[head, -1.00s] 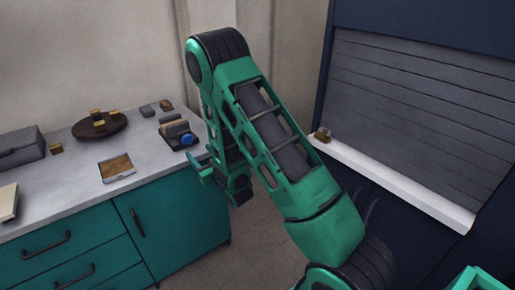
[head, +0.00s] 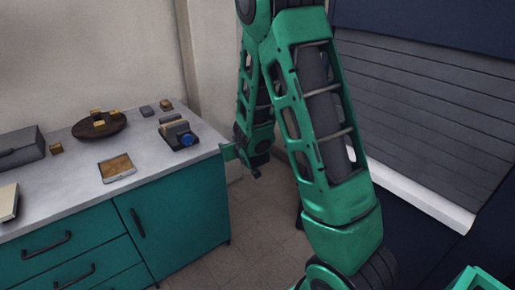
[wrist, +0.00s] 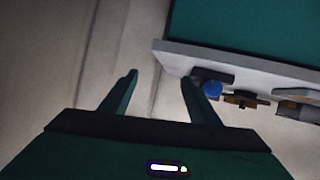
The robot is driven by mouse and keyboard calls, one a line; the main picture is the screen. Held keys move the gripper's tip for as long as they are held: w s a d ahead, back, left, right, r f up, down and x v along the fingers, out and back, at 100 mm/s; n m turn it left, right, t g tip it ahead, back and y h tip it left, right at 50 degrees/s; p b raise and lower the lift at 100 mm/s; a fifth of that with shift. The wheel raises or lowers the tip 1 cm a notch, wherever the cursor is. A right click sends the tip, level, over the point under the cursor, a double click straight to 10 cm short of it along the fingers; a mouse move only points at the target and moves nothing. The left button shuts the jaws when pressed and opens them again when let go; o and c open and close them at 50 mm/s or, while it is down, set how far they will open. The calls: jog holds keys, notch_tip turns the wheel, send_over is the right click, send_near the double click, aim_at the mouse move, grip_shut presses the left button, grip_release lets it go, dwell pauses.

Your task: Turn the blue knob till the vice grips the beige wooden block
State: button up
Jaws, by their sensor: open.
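The dark vice (head: 172,127) stands near the right end of the grey worktop. The blue knob (head: 187,140) is on its near right side and also shows in the wrist view (wrist: 211,88). A beige block (head: 176,123) appears to sit between the jaws; whether they touch it is too small to tell. My gripper (head: 240,163) is just beyond the worktop's right edge, to the right of the knob and apart from it. In the wrist view its two fingers (wrist: 160,78) are spread with nothing between them; the knob lies just beyond the right finger.
On the worktop (head: 70,170) are a round brown tray (head: 83,130) with small blocks, a framed tan panel (head: 117,166), a grey box (head: 20,153) and small loose blocks. A shuttered cabinet (head: 430,110) stands at right. The floor between is clear.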

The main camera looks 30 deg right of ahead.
jog(key=s+d+r+m+g, duration=0.1)
jog(key=s+d+g, duration=0.3)
jog(key=s, duration=0.5)
jog(key=shift+s+d+r+m+h, duration=0.3)
jog(key=shift+s+d+r+h, duration=0.15)
jog(key=shift+d, duration=0.4)
